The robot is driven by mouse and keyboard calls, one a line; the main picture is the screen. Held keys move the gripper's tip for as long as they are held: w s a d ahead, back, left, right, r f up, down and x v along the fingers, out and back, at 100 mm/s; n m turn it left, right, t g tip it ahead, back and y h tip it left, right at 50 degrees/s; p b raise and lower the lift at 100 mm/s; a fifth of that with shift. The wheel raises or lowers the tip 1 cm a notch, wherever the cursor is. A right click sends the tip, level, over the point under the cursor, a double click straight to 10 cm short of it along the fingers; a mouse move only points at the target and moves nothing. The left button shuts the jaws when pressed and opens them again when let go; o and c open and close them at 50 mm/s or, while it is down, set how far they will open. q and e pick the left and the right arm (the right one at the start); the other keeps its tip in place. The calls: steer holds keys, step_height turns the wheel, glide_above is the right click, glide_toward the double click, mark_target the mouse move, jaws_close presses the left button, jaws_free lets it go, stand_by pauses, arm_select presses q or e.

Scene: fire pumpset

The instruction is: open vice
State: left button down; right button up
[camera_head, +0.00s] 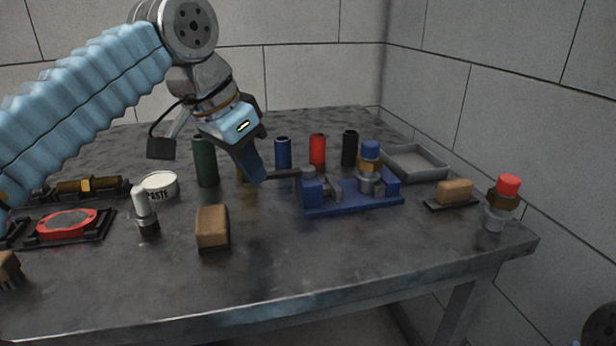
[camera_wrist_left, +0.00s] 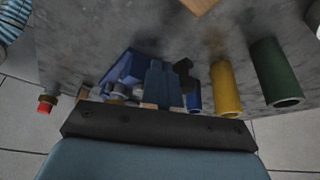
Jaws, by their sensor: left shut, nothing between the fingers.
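The blue vice (camera_head: 350,207) stands on the table right of centre, with a grey handle bar (camera_head: 284,174) sticking out at its left end. A fitting with a blue cap (camera_head: 370,150) and a brass ring stands upright at its right part. My left gripper (camera_head: 259,178) comes down from the upper left, its fingers shut and empty, with the tips by the handle's left end; I cannot tell whether they touch. In the left wrist view, the shut fingers (camera_wrist_left: 165,85) partly hide the vice (camera_wrist_left: 122,72). My right gripper is not visible.
Behind stand green (camera_head: 205,163), blue (camera_head: 283,153), red (camera_head: 318,151) and black (camera_head: 350,148) cylinders. A yellow cylinder (camera_wrist_left: 226,90) shows in the wrist view. A grey tray (camera_head: 418,163) is behind right, a brown block (camera_head: 213,227) in front. The table front is mostly clear.

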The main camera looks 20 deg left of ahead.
arm_select(q)
steer(key=shift+d, duration=0.1)
step_height(320, 180, up, 7)
steer(key=d+p, duration=0.1)
steer(key=p, duration=0.1)
steer(key=shift+s, duration=0.45)
stand_by(0.5)
stand_by(0.3)
